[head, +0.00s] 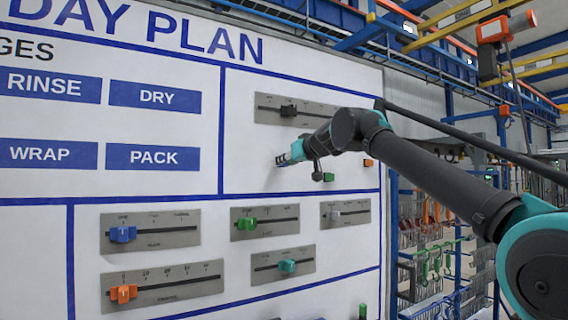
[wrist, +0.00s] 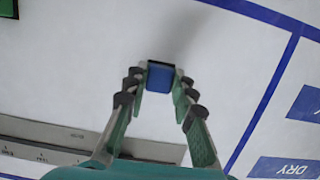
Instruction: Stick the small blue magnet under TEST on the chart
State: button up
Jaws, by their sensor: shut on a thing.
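The small blue magnet (wrist: 160,77) is between my fingertips in the wrist view. My gripper (wrist: 160,90) is shut on it, one finger on each side. In the head view my gripper (head: 291,156) is close to the white chart (head: 240,130), in the blank panel to the right of the DRY label (head: 155,95) and PACK label (head: 151,157). I cannot tell whether the magnet touches the chart. RINSE (head: 50,85) and WRAP (head: 48,154) labels are at the left. No TEST label is in view.
A green magnet (head: 328,177) and an orange one (head: 368,162) are on the chart beside my gripper. A black-knobbed slider plate (head: 330,116) is above. Several slider plates with coloured knobs, including a blue one (head: 123,234), are below. Racks (head: 440,220) stand at the right.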

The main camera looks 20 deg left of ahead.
aim_at(284, 165)
jog(key=shift+f+v, duration=0.2)
jog(key=shift+v, duration=0.95)
jog(key=shift+f+v, duration=0.25)
jog(key=shift+v, duration=0.95)
jog(key=shift+s+d, duration=0.1)
jog(key=shift+d, duration=0.05)
jog(key=f+v, duration=0.2)
jog(key=v, duration=0.9)
jog(key=f+v, duration=0.2)
jog(key=v, duration=1)
jog(key=shift+s+d, duration=0.35)
jog(key=shift+s, duration=0.15)
